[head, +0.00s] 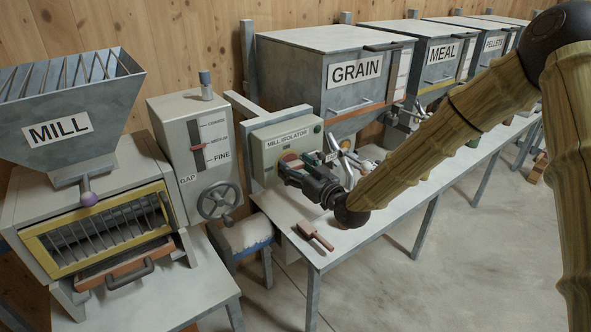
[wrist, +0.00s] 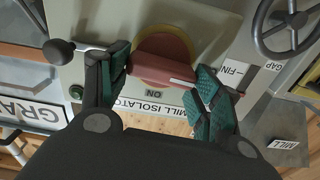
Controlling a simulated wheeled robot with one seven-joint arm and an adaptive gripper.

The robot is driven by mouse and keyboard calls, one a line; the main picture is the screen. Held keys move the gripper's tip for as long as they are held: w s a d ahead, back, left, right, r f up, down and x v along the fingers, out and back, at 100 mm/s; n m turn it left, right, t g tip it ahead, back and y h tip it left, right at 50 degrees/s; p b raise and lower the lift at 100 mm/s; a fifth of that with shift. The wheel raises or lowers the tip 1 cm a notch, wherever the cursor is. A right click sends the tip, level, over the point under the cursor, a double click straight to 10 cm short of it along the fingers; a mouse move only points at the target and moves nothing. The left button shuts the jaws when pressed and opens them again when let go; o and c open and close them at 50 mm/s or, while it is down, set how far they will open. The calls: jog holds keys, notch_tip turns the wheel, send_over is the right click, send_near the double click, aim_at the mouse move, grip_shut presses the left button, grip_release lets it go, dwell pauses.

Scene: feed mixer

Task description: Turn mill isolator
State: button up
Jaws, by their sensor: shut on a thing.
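The mill isolator (head: 286,137) is a pale box on a post behind the table, with its name on a label. Its red handle on a yellow disc shows in the wrist view as the red isolator handle (wrist: 160,72), lying roughly crosswise between my fingers. My gripper (head: 292,169) is at the front of the box and partly hides the handle in the head view. In the wrist view my gripper (wrist: 160,82) has its green-padded fingers at the two ends of the handle, shut on it. An "ON" mark (wrist: 154,93) shows beside the handle.
The gap box with its handwheel (head: 220,200) and the mill hopper (head: 70,105) stand to the left. The grain bin (head: 335,75) is behind to the right.

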jog(key=m+b, duration=0.3)
jog(key=m, duration=0.1)
jog(key=shift+w+d+f, duration=0.1)
jog(key=shift+d+f, duration=0.05)
jog(key=shift+f, duration=0.1)
jog(key=m+b, duration=0.3)
jog(key=m, duration=0.1)
jog(key=shift+d+f+m+b, duration=0.1)
jog(key=shift+m+b, duration=0.2)
jog(key=shift+b, duration=0.05)
jog(key=m+b, duration=0.4)
jog(key=m, duration=0.1)
jog(key=shift+w+d+f, duration=0.1)
jog(key=shift+f, duration=0.05)
jog(key=shift+m+b, duration=1.2)
jog(key=shift+m, duration=0.5)
jog(key=o, duration=1)
